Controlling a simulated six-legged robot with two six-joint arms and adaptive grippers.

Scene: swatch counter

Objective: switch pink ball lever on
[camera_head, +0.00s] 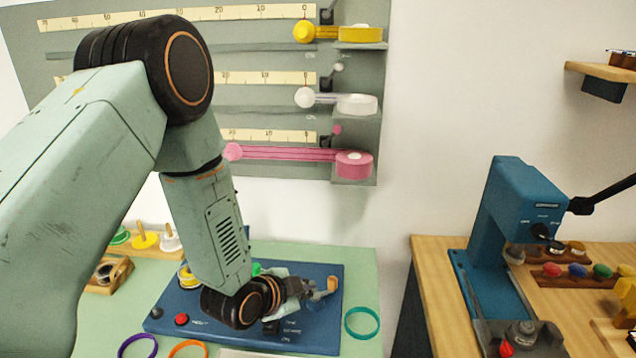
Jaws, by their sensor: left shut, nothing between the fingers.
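My left gripper (309,291) is shut and empty, low over the right part of a blue board (309,336) on the green-topped counter. An orange piece (332,284) stands right at its fingertips; I cannot tell whether they touch. My arm and wrist hide much of the board. On the grey wall panel, a small pink ball (337,129) sits above the pink reel (354,165). A larger pink ball (232,152) ends the pink band left of that reel. I cannot tell either ball's switch position. My right gripper is not in view.
A red button (181,319) is on the board's left. A teal ring (362,322), an orange ring (188,349) and a purple ring (137,346) lie around it. White and yellow reels hang above the pink one. A blue machine (505,215) stands on the right wooden table.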

